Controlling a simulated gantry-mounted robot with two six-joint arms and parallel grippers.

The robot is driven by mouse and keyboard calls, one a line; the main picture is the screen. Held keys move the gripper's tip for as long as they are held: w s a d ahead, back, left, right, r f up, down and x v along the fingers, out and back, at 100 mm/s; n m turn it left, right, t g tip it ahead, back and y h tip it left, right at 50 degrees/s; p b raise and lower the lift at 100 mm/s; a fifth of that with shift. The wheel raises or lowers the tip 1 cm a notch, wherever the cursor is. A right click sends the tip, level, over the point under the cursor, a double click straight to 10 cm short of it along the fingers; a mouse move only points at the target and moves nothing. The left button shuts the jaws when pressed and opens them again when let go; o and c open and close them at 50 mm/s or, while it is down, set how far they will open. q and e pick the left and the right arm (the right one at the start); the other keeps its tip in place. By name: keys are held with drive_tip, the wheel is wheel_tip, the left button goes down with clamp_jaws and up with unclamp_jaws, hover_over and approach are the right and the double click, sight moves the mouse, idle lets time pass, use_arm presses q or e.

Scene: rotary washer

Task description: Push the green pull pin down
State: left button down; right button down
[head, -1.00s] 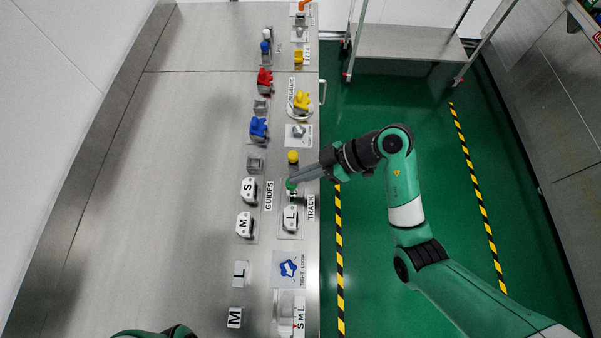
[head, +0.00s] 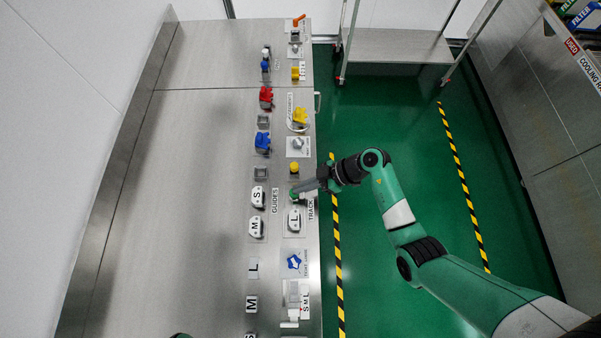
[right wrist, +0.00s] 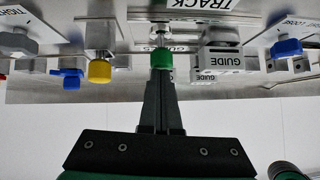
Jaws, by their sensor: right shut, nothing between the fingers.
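The green pull pin (head: 294,195) stands on the steel bench near its right edge, between the yellow knob and the white L block. In the right wrist view, where the scene is upside down, its green cap (right wrist: 161,58) sits at the fingertips. My right gripper (head: 298,189) is shut and empty, with its tips at the cap; it also shows in the right wrist view (right wrist: 161,76). I cannot tell whether tips and cap touch. The fingers partly hide the pin in the head view. My left gripper is not in view.
A yellow knob (head: 294,168) stands just behind the pin and a white L block (head: 294,220) just in front. White S (head: 258,197) and M (head: 257,227) blocks stand to the left. The bench's left part is bare.

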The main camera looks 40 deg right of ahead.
drive_tip(key=w+a+r+p+v, duration=0.1)
drive_tip(key=r+p+v, duration=0.1)
drive_tip(key=p+v, duration=0.6)
drive_tip(key=v, duration=0.4)
drive_tip(key=shift+d+r+p, duration=0.15)
drive_tip(key=shift+r+p, duration=0.15)
drive_tip(key=shift+s, duration=0.1)
